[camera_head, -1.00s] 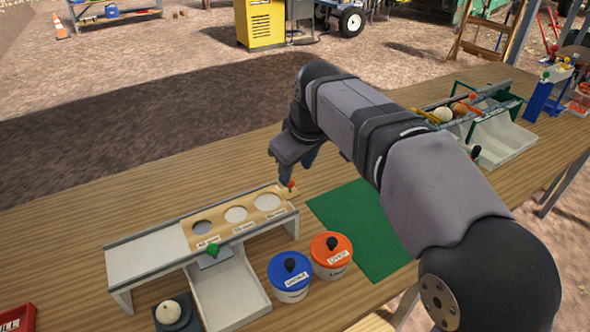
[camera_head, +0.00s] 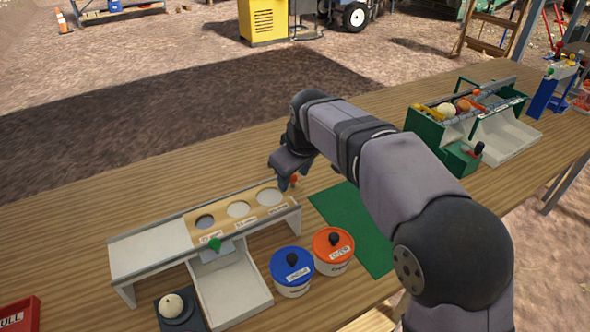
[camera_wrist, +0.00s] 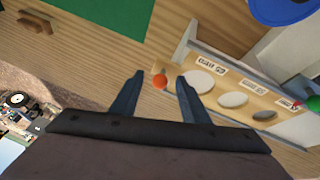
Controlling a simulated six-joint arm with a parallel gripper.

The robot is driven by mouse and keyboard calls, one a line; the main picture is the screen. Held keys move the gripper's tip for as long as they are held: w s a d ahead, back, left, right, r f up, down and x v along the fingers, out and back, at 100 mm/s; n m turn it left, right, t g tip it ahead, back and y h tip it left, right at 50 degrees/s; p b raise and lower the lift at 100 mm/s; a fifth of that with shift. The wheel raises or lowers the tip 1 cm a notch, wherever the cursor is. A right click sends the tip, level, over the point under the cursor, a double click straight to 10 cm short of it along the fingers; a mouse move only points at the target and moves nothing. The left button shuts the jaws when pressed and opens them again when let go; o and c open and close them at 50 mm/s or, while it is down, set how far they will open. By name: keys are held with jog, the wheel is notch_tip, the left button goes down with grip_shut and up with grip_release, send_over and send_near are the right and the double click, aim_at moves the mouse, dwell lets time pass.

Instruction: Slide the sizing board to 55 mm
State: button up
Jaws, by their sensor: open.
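The sizing board (camera_head: 222,226) is a tan plank with three round holes and small labels, set in a grey raised channel (camera_head: 150,252). It lies at the channel's right end; its holes also show in the wrist view (camera_wrist: 218,84). A red-orange knob (camera_head: 294,179) stands at the board's right end. In the wrist view the knob (camera_wrist: 160,82) lies between my gripper's two fingertips (camera_wrist: 160,76), with a gap on both sides. My gripper (camera_head: 284,182) is open, pointing down, in the head view. The label sizes are too small to read surely.
A green-knobbed piece (camera_head: 214,244) sits at the board's front edge above a white chute (camera_head: 232,290). Blue-lidded (camera_head: 291,266) and orange-lidded (camera_head: 333,246) pots stand in front, beside a green mat (camera_head: 350,222). An onion (camera_head: 172,306) sits at front left. The tabletop behind the channel is clear.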

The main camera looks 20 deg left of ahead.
aim_at(247, 202)
jog(key=shift+f, duration=0.1)
grip_shut()
jog(key=shift+a, duration=0.1)
jog(key=shift+s+a, duration=2.8)
jog(key=shift+o, duration=0.2)
grip_release()
jog(key=shift+p, duration=0.3)
